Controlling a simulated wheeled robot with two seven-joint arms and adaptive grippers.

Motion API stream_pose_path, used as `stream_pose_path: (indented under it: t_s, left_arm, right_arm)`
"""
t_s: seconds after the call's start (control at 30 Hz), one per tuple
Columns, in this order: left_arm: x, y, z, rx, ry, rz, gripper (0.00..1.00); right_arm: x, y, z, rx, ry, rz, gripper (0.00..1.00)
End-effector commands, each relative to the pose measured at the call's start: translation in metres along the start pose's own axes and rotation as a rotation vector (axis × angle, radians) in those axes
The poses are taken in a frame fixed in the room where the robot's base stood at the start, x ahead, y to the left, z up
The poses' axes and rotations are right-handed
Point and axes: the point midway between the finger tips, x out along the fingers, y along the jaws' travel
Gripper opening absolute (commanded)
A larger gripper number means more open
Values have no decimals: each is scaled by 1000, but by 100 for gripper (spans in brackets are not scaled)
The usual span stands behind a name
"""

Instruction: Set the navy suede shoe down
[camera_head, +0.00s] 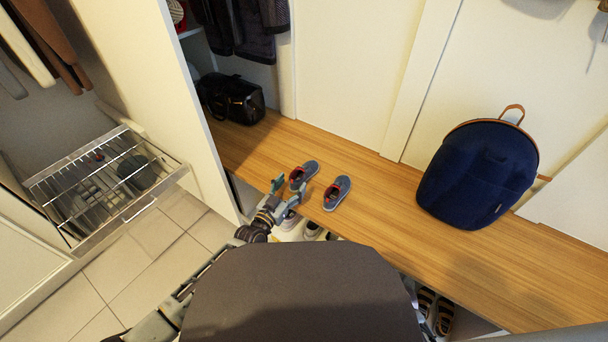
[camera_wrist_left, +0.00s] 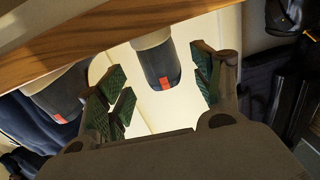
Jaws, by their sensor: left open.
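Two navy shoes with red inside stand side by side on the wooden bench (camera_head: 400,215) in the head view: a left shoe (camera_head: 305,174) and a right shoe (camera_head: 338,193). My left gripper (camera_head: 290,188) is open at the bench's front edge, behind the left shoe. In the wrist view, one shoe's heel with a red tab (camera_wrist_left: 157,66) shows between and beyond the spread fingers, with a gap on each side. The other shoe (camera_wrist_left: 56,97) shows at the left there, outside the fingers. My right gripper is not in view.
A blue backpack (camera_head: 480,172) leans against the wall on the right of the bench. A black bag (camera_head: 232,98) sits at its left end. More shoes (camera_head: 430,308) are in cubbies below. A wire drawer (camera_head: 105,180) is pulled out at left. Bench between shoes and backpack is clear.

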Motion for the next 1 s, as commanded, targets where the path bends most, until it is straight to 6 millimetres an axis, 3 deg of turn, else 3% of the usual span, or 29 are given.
stream_pose_path:
  t_s: [0.5, 1.0]
  left_arm:
    - [39, -2, 1, 0, 1, 0, 66]
    - [42, -2, 0, 0, 1, 0, 66]
  right_arm:
    - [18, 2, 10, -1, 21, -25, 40]
    - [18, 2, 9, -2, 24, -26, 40]
